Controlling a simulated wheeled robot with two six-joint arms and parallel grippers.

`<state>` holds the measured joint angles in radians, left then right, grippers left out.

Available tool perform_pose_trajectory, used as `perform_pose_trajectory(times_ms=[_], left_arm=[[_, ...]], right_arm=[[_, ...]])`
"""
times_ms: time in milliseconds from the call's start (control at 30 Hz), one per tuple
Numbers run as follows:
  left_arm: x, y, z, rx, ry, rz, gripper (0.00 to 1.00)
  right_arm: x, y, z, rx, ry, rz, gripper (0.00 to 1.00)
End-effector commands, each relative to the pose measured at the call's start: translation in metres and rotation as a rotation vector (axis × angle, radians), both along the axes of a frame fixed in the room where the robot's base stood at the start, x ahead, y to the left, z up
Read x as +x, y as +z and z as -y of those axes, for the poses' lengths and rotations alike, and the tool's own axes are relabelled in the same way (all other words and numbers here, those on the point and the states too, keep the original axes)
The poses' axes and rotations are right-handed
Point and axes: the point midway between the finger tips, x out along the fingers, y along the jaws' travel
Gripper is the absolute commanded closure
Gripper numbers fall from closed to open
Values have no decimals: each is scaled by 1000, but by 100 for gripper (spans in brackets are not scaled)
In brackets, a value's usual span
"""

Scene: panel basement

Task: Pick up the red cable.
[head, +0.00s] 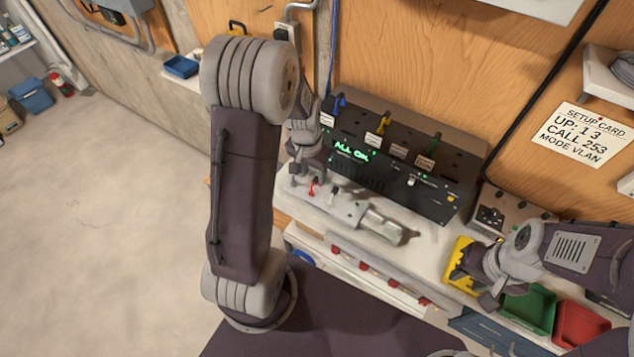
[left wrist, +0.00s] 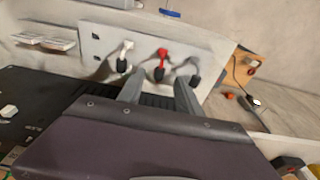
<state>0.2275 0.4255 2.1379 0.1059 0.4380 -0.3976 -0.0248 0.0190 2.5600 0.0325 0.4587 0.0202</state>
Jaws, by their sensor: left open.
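The red cable end (head: 312,188) sits on the light plate (head: 346,211) on the bench, below the black panel. In the left wrist view the red cable (left wrist: 161,54) has a dark lower part and stands between a white plug (left wrist: 126,47) and a dark one (left wrist: 195,80). My left gripper (head: 308,170) is open above the plate.
The black panel (head: 375,165) with blue, yellow and green cables stands behind the plate. A grey cylindrical piece (head: 383,227) lies right of the red cable. Yellow (head: 458,262), green (head: 530,308) and red (head: 582,325) bins stand at the right. The floor at left is clear.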

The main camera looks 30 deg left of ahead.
Motion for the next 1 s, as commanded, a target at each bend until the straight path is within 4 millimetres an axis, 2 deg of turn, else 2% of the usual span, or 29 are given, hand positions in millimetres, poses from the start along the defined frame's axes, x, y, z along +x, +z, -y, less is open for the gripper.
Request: perform_pose_trajectory(times_ms=[167, 300, 400, 667, 767, 800, 833, 1000], left_arm=[[2, -8, 1, -1, 0, -3, 59], [8, -31, 3, -1, -2, -5, 59], [10, -47, 2, -1, -2, -2, 59], [12, -52, 2, 1, -1, 1, 59], [12, -52, 2, 1, -1, 1, 84], [12, -52, 2, 1, -1, 1, 95], [12, -52, 2, 1, -1, 1, 100], [11, -52, 2, 1, -1, 0, 100]], right_arm=[[0, 5, 0, 0, 0, 0, 64], [0, 14, 0, 0, 0, 0, 64], [0, 13, 0, 0, 0, 0, 64], [0, 13, 0, 0, 0, 0, 64], [0, 13, 0, 0, 0, 0, 64], [0, 13, 0, 0, 0, 0, 64], [0, 13, 0, 0, 0, 0, 64], [0, 13, 0, 0, 0, 0, 64]])
